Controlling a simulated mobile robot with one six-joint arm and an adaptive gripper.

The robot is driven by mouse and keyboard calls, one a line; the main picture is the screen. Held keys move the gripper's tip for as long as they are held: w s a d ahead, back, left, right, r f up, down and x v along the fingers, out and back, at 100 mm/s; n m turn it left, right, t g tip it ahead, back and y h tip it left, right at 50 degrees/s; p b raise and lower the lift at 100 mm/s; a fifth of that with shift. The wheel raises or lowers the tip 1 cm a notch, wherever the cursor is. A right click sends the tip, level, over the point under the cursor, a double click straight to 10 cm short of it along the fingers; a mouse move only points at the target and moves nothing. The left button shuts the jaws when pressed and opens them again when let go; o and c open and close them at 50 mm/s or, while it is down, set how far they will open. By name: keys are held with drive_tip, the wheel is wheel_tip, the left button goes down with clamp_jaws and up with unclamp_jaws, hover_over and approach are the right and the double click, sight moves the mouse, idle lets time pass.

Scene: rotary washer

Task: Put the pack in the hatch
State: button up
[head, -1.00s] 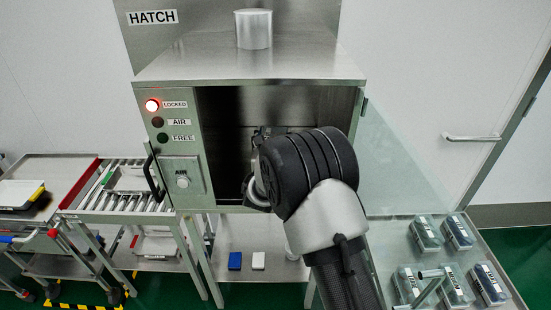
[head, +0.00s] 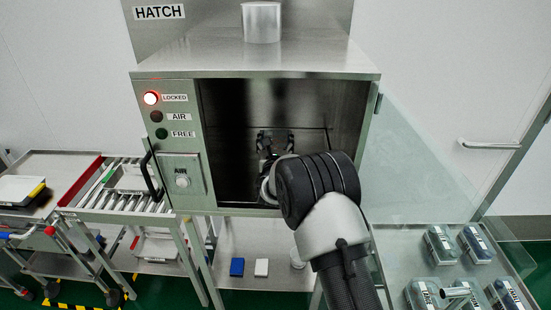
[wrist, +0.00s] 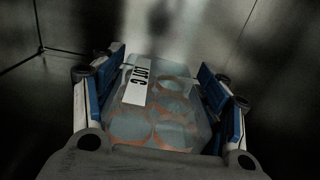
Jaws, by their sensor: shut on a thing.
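The hatch (head: 187,200) is a steel cabinet with its glass door (head: 420,165) swung open to the right. Its red LOCKED lamp (head: 151,98) is lit; the AIR and FREE lamps look dark. My gripper (head: 275,138) is inside the hatch's chamber, toward the back. In the wrist view, my gripper (wrist: 165,90) has its blue pads on both sides of a clear pack (wrist: 172,108) labelled LOT C, with round orange-edged items inside. The pack is hidden in the head view. Whether it touches the chamber floor cannot be told.
Several similar packs (head: 441,244) lie on a steel table (head: 395,243) at the lower right. A roller conveyor (head: 120,203) stands at the left. A blue block (head: 237,267) and a white block (head: 261,268) lie on the shelf below. The chamber walls are close around my gripper.

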drive_tip(key=shift+f+b, duration=0.7)
drive_tip(key=shift+f, duration=2.05)
drive_tip(key=shift+f, duration=0.1)
drive_tip(key=o, duration=1.3)
